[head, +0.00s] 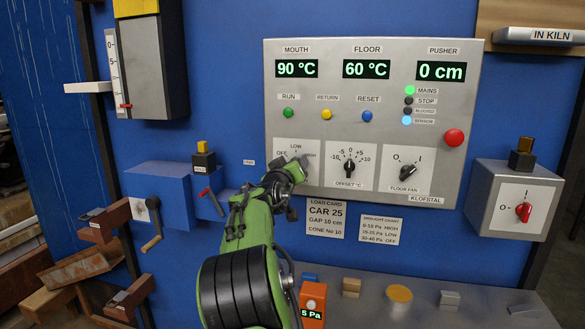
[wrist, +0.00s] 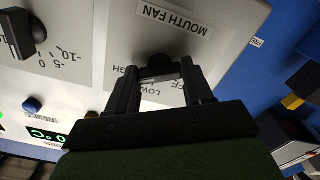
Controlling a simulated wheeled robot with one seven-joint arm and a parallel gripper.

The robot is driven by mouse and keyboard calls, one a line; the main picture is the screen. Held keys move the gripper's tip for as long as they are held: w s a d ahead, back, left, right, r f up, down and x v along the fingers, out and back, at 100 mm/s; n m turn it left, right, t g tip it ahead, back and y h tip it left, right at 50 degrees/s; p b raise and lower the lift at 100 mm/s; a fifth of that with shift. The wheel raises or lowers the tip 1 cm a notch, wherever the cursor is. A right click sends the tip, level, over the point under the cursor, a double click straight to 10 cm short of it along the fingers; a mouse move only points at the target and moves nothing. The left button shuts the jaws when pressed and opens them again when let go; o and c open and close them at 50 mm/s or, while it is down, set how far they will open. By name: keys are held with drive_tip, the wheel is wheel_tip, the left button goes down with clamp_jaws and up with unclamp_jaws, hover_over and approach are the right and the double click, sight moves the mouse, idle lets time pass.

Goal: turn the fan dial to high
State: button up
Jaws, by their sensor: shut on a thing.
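The mouth fan dial is a dark knob (wrist: 160,66) on a white plate (head: 283,179) at the lower left of the grey control panel. OFF, LOW and HIGH are printed around it. In the head view my gripper (head: 295,167) covers most of the dial. In the wrist view, which is upside down, the two fingers of my gripper (wrist: 160,78) are on either side of the knob, shut on it. The MOUTH FAN label (wrist: 174,18) shows just past the knob. I cannot tell where the dial's pointer stands.
The offset dial (head: 349,167) and floor fan dial (head: 408,172) sit to the right on the same panel. A red button (head: 453,138) is at its right edge. A red lever (head: 210,200) juts out on the left. A shelf (head: 375,308) with small blocks lies below.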

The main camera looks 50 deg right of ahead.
drive_tip(key=shift+f, duration=0.2)
drive_tip(key=o, duration=1)
drive_tip(key=shift+r, duration=0.15)
drive_tip(key=shift+o, duration=0.2)
drive_tip(key=shift+a, duration=0.15)
drive_tip(key=b+v, duration=0.1)
drive_tip(key=v, duration=1.4)
drive_tip(key=shift+s+a, duration=0.2)
drive_tip(key=shift+s, duration=0.05)
